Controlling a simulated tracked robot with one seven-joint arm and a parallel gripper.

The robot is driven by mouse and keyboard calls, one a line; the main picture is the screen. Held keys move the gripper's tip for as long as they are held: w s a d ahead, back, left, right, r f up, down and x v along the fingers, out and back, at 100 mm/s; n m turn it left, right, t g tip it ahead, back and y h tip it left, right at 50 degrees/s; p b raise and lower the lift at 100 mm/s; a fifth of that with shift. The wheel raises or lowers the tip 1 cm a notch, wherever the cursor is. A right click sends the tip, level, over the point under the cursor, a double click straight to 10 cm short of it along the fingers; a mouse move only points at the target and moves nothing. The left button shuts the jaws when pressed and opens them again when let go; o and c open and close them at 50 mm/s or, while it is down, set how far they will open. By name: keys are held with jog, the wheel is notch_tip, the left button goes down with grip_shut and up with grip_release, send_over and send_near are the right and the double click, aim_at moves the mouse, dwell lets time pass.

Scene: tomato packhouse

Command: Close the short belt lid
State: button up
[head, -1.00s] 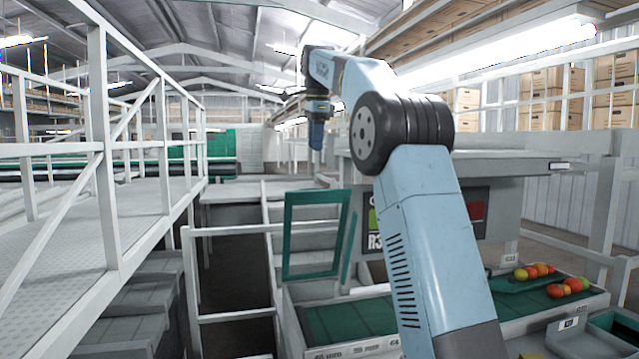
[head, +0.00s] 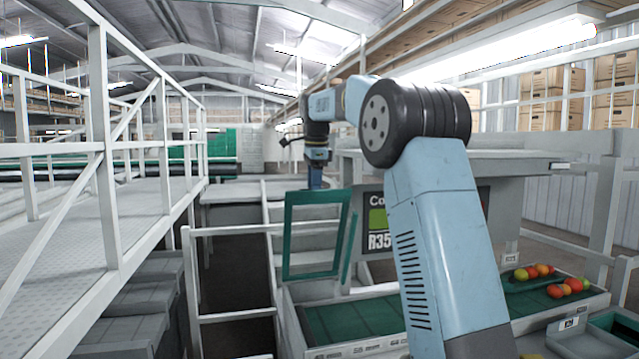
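The short belt lid is a green frame with an open middle (head: 289,240). It stands upright, raised over the left end of the short green belt (head: 340,318) in its white trough. My gripper (head: 316,186) points down just behind the lid's top edge in the picture. Its fingertips are small and partly hidden there. I cannot tell whether they touch the lid or whether they are open.
Red, orange and green tomatoes (head: 560,289) lie on the belt's right part. A sign panel (head: 377,228) stands behind the belt, partly covered by my arm. A white railing (head: 235,318) stands left of the lid. A walkway (head: 60,250) runs along the left.

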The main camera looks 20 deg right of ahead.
jog(key=shift+c, duration=0.5)
grip_shut()
